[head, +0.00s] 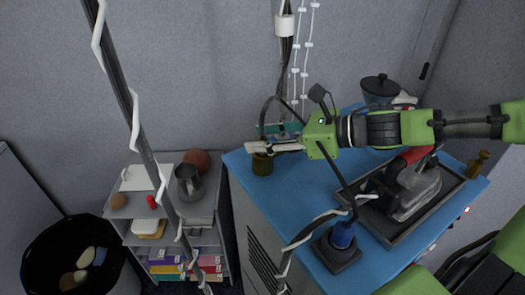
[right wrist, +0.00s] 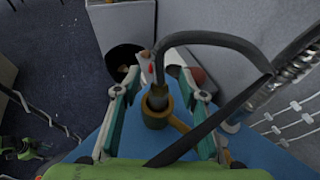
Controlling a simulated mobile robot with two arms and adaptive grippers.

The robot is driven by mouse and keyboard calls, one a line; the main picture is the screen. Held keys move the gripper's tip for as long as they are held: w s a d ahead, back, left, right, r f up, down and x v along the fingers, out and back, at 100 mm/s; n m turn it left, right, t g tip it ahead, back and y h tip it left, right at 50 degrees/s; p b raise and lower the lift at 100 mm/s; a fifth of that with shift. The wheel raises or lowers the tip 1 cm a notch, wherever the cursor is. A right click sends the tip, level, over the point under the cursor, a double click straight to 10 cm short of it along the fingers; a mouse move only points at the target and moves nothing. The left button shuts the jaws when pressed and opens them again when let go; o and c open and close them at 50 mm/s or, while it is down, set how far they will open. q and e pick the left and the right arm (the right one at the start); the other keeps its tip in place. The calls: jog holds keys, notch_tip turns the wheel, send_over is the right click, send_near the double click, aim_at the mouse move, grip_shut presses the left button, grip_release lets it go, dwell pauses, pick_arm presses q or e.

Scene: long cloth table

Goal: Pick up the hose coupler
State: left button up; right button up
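A brass, cup-shaped piece (right wrist: 155,120) with a side arm stands on the blue tabletop, with a grey end inside it; a black hose (right wrist: 205,38) arches up from there. This appears to be the hose coupler, though its exact extent is unclear. In the head view the brass piece (head: 262,165) is at the table's left end, partly covered by my gripper. My right gripper (right wrist: 158,108) is open, with one finger on each side of the brass piece and visible gaps to both. It also shows in the head view (head: 275,143). My left gripper is not in view.
A shelf unit (head: 229,235) and black bin (head: 40,250) stand left.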

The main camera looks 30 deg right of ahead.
dwell(0.3)
grip_shut()
jog(key=shift+r, duration=0.1)
